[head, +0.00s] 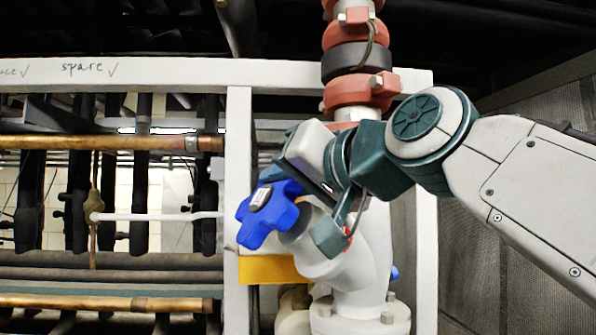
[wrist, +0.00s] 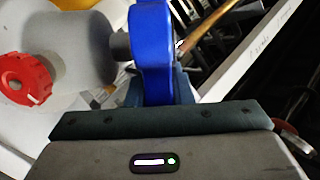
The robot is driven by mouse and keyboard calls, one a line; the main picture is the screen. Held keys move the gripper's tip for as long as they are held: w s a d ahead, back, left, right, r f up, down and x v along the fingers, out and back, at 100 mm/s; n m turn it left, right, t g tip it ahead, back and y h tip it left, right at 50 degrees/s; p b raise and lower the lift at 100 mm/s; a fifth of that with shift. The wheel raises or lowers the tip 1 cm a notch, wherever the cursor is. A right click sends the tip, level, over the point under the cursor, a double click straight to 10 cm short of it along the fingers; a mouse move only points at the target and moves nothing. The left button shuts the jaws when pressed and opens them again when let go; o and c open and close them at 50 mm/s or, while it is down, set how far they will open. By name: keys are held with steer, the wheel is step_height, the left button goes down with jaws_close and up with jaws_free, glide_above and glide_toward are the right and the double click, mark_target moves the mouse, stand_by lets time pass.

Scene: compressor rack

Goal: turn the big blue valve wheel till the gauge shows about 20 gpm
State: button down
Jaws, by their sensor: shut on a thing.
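The big blue valve wheel (head: 268,214) is lobed, with a pale label plate on its hub. It sits tilted on the side of a pale grey valve body (head: 345,268). In the wrist view the wheel (wrist: 152,45) shows nearly edge-on, reaching down to my jaws. My gripper (head: 300,206) comes in from the upper right and is shut on the wheel; the exact grip is partly hidden. It also shows in the wrist view (wrist: 158,100). I cannot make out a gauge face or reading in either view.
A red knob (wrist: 24,80) is beside the valve body. Red and black pipe couplings (head: 358,60) rise above it. A white frame post (head: 238,190) stands close left of the wheel, with copper pipes (head: 100,143) beyond. A mesh panel (head: 500,250) is at right.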

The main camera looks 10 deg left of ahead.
steer(key=c, duration=1.3)
jaws_free()
steer(key=shift+d, duration=0.1)
steer(key=b+v, duration=0.3)
steer(key=v, duration=1)
steer(key=shift+s+d, duration=0.25)
steer(key=shift+s, duration=0.05)
